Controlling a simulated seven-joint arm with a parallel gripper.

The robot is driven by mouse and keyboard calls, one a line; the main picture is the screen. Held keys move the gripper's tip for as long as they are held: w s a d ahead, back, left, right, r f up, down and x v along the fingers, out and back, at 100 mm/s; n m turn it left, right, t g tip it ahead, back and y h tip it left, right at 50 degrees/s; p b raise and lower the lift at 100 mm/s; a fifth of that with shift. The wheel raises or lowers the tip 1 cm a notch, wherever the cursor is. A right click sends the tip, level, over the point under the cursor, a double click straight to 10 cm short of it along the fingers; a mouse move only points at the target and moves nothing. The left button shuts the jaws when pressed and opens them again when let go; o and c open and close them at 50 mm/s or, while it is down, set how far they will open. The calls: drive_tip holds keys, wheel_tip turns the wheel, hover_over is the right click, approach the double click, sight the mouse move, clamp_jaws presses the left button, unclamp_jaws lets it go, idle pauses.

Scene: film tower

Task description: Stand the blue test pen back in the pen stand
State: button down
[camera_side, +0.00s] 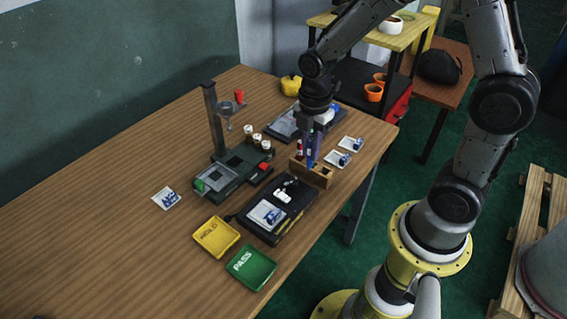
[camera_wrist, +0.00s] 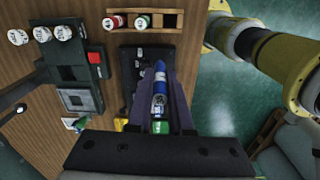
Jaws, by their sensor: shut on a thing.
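My gripper (camera_wrist: 160,76) is shut on the blue test pen (camera_wrist: 159,86), which lies between its two purple fingers in the wrist view. The pen also shows in the side view (camera_side: 310,157), upright under my gripper (camera_side: 312,138) and overlapping the pen stand. The wooden pen stand (camera_side: 318,178) stands near the table's right edge. In the wrist view the stand (camera_wrist: 127,13) is beyond the pen tip, with red and green pens in its left and middle slots and the right slot empty. The pen's height above the stand cannot be told.
A black device (camera_side: 292,217) lies in front of the stand. A column fixture (camera_side: 213,118) with white-capped canisters stands left of it. Yellow (camera_side: 232,250) and green (camera_side: 266,276) trays lie at the front. Small white cards (camera_side: 345,163) lie right of the stand. The left table is mostly clear.

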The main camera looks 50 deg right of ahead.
drive_tip(key=s+d+f+m, duration=0.1)
drive_tip(key=d+f+m, duration=0.1)
drive_tip(key=d, duration=0.3)
drive_tip(key=shift+s+d+f, duration=0.3)
drive_tip(key=shift+f, duration=0.15)
drive_tip(key=shift+f, duration=1.95)
idle(1.2)
drive_tip(key=c, duration=0.7)
unclamp_jaws()
drive_tip(key=shift+c, duration=0.2)
drive_tip(key=shift+o, duration=0.3)
drive_tip(key=o, duration=0.5)
